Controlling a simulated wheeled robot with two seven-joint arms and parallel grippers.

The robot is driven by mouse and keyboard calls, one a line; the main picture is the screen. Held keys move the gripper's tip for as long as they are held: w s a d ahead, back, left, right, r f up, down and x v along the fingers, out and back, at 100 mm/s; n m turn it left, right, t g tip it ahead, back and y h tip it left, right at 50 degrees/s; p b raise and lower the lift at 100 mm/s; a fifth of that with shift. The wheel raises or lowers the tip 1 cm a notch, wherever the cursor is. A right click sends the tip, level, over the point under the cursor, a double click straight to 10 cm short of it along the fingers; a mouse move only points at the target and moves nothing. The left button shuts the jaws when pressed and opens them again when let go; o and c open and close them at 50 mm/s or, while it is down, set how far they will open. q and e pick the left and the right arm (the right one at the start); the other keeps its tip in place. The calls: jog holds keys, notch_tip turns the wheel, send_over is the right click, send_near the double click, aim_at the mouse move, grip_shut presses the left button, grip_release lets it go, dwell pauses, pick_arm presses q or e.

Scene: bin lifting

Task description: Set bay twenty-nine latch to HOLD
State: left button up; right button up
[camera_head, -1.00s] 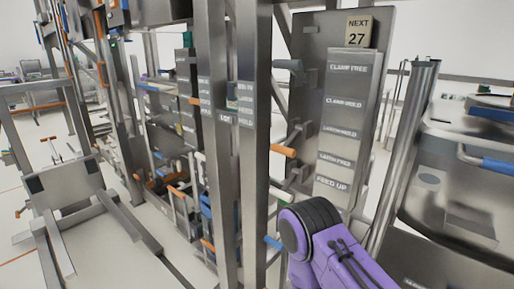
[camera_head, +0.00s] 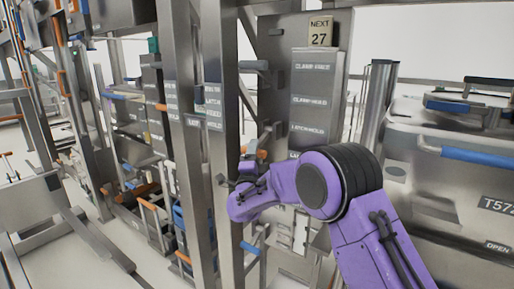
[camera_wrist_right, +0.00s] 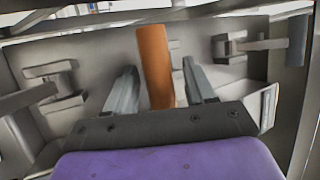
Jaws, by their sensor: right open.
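A steel panel (camera_head: 274,100) carries a label strip (camera_head: 316,95) whose readable lines are CLAMP FREE, CLAMP HOLD and LATCH HOLD. My purple arm covers its lower lines. An orange-ended lever (camera_head: 262,154) shows just above my right gripper (camera_head: 246,176). In the right wrist view an orange handle (camera_wrist_right: 155,62) stands between the two open fingers of my right gripper (camera_wrist_right: 160,67), with a gap on each side. I cannot tell how deep it lies between them. A sign (camera_head: 320,31) above the strip reads NEXT 27. My left gripper is not in view.
A steel post (camera_head: 213,75) stands close left of my right gripper. A blue-ended lever (camera_head: 250,248) is below it. A grey lever (camera_head: 253,66) sticks out above. A large bin (camera_head: 450,190) with a blue handle (camera_head: 478,157) stands at right.

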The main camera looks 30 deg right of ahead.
jog(key=shift+x, duration=0.9)
grip_shut()
jog(key=r+m+g+y+p, duration=0.1)
jog(key=r+p, duration=0.1)
jog(key=p, duration=0.3)
jog(key=r+m+g+y+p, duration=0.1)
jog(key=r+g+y+p, duration=0.1)
jog(key=p, duration=0.3)
jog(key=r+m+g+y+p, duration=0.1)
jog(key=r+g+p, duration=0.1)
jog(key=p, duration=0.3)
jog(key=shift+s+a+r+y, duration=0.1)
jog(key=shift+a+r+y, duration=0.2)
jog(key=shift+r, duration=0.3)
jog(key=shift+d+r+m+g+y+p, duration=0.15)
jog(key=shift+r+m+g+y+p, duration=0.25)
jog(key=shift+p, duration=0.35)
jog(key=shift+d+r+p, duration=0.1)
jog(key=shift+p, duration=0.3)
jog(key=shift+r, duration=0.1)
